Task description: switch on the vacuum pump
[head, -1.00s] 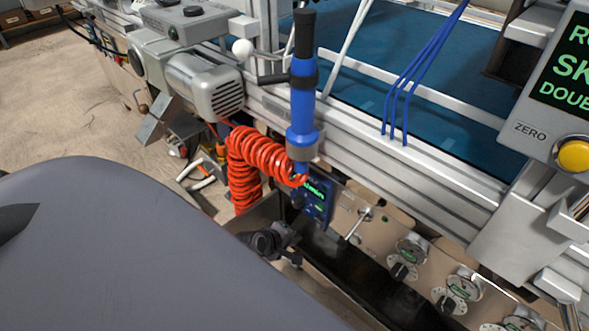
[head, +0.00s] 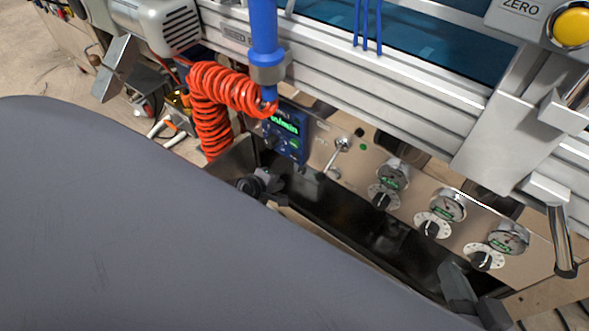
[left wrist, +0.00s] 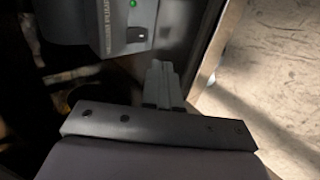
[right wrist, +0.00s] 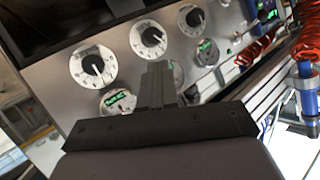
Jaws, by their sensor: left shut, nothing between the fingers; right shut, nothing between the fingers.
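The vacuum pump (left wrist: 90,22) is a grey box with a printed label at the top left of the left wrist view. A small green lamp (left wrist: 133,4) and a dark switch (left wrist: 136,35) with a pale mark are on its face. I cannot tell the switch's position. My left gripper (left wrist: 163,72) is shut and empty, its tips just below the pump and apart from it in the picture. In the head view my left gripper (head: 268,186) is at the dark trough. My right gripper (right wrist: 155,75) is shut and empty before the dial panel; it also shows in the head view (head: 460,285).
The beige panel (head: 340,178) carries a toggle lever (head: 337,150), several gauges and knobs, and a blue display (head: 286,132). A red coiled hose (head: 212,125) and a blue tool (head: 264,35) hang beside it. A dark trough (head: 340,220) lies below.

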